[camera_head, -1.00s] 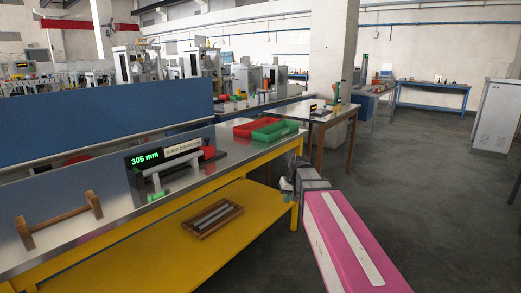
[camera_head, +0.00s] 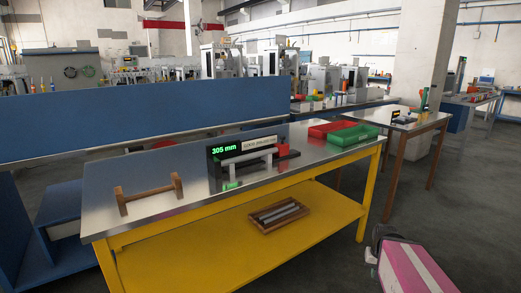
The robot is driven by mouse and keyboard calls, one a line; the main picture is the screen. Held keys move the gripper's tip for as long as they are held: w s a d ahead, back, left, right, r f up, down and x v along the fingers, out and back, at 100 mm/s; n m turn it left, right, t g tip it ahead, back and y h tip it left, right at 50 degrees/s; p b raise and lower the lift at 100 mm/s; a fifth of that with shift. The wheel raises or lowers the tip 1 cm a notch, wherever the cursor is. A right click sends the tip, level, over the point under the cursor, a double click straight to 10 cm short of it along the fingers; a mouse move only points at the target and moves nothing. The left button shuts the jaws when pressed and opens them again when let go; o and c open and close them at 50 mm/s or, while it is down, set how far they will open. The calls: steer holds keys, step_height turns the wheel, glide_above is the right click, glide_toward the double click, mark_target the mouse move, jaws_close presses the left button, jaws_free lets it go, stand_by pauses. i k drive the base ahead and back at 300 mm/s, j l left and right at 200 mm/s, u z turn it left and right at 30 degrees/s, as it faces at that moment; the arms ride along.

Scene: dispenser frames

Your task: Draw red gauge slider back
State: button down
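The gauge (camera_head: 224,152) stands on the bench top in the head view, with a dark panel showing "305 mm" in green. A grey bar lies across its front. The red slider (camera_head: 283,150) sits at the gauge's right end. My gripper (camera_head: 376,238) is low at the right, in front of the bench and well apart from the gauge. It is small and dark, and its fingers cannot be made out.
The steel-topped bench (camera_head: 160,205) has yellow legs and a yellow lower shelf. A wooden rack (camera_head: 148,194) stands left of the gauge. Red (camera_head: 331,129) and green (camera_head: 354,136) trays lie to its right. A wooden tray (camera_head: 279,216) with bars rests on the shelf.

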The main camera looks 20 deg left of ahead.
mark_target(283, 148)
steer(key=u, duration=1.55)
steer(key=k+l, duration=0.15)
steer(key=l, duration=0.15)
steer(key=k+l+u, duration=0.1)
steer(key=i+l, duration=0.2)
steer(key=i, duration=0.2)
